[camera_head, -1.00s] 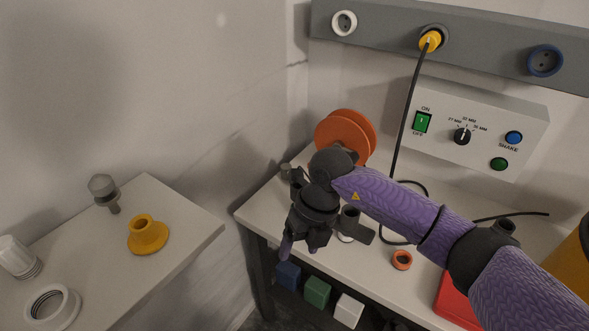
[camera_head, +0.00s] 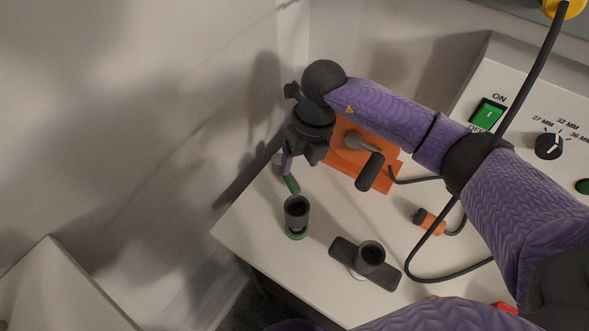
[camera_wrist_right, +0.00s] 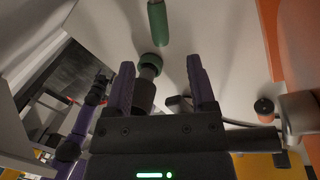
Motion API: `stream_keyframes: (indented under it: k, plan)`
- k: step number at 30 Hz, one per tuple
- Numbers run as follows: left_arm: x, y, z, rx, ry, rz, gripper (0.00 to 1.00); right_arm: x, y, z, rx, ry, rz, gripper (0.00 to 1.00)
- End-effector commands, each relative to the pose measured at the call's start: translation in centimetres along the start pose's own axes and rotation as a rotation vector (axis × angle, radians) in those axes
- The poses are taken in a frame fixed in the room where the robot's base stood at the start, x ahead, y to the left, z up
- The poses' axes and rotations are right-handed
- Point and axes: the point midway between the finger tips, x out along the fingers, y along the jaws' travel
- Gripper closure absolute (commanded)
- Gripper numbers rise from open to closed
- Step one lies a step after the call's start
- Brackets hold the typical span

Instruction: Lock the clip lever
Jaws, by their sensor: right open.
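A short green-handled lever (camera_head: 292,184), which looks like the clip lever, points up just behind a dark cylindrical holder (camera_head: 297,210) with a green ring at its base. In the right wrist view the green grip (camera_wrist_right: 157,22) is ahead of the fingers, and a green ring (camera_wrist_right: 150,63) tops a dark cylinder between them. My right gripper (camera_head: 287,168) is over the bench's left end, close to the lever; its purple fingers (camera_wrist_right: 160,64) are spread. I cannot tell whether a finger touches the lever.
An orange machine (camera_head: 372,182) with a dark crank handle stands right behind my gripper. A dark flat part with a cup (camera_head: 370,257) lies in front. A black cable (camera_head: 440,275) and an orange-ended plug (camera_head: 430,221) lie to the right. The control box (camera_head: 490,90) stands behind.

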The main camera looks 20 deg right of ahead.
Motion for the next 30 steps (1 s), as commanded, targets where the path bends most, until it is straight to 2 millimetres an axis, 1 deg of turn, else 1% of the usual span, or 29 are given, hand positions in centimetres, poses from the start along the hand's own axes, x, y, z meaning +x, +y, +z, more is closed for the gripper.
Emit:
stream_keyframes:
  k: [1,3,7,11,18,20,21,23,24,26,27,28,30]
  plan:
    - [1.0,0.2,0.6,0.0,-0.015,0.002,0.07,1.9,-0.1,-0.1,0.001,0.007,0.002,0.28]
    - [1.6,0.2,1.0,-0.001,-0.03,0.003,0.07,3.6,-0.1,-0.1,0.001,0.005,0.002,0.28]
    - [2.4,0.2,1.2,-0.003,-0.044,0.003,0.07,5.8,0.0,0.0,0.0,0.003,0.002,0.28]
    - [2.7,0.2,1.0,-0.005,-0.043,0.001,0.07,6.6,0.0,0.0,0.0,0.002,0.001,0.28]
    - [2.6,0.0,0.3,-0.006,-0.031,-0.002,0.07,6.5,0.0,0.0,0.0,0.0,0.0,0.28]
    - [2.7,-0.1,0.1,-0.006,-0.029,-0.002,0.07,6.5,0.0,0.0,0.0,0.0,0.0,0.41]
    - [2.7,-0.1,0.0,-0.006,-0.027,-0.003,0.07,6.5,0.0,0.0,0.0,0.0,0.0,0.49]
    - [2.7,-0.1,0.0,-0.005,-0.027,-0.003,0.07,6.5,0.0,0.0,0.0,0.0,0.0,0.62]
    - [2.7,-0.1,0.0,-0.005,-0.026,-0.003,0.07,6.5,0.0,0.0,0.0,0.0,0.0,0.71]
    - [2.7,-0.1,0.0,-0.005,-0.026,-0.003,0.07,6.5,0.0,0.0,0.0,0.0,0.0,0.83]
    - [2.7,-0.1,0.0,-0.005,-0.026,-0.003,0.07,6.5,0.0,0.0,0.0,0.0,0.0,0.92]
    - [2.7,-0.1,0.1,-0.005,-0.027,-0.003,0.07,6.5,0.0,0.0,0.0,0.0,0.0,0.98]
    - [2.7,-0.1,0.1,-0.005,-0.028,-0.003,0.07,6.5,0.0,0.0,0.0,0.0,0.0,1.0]
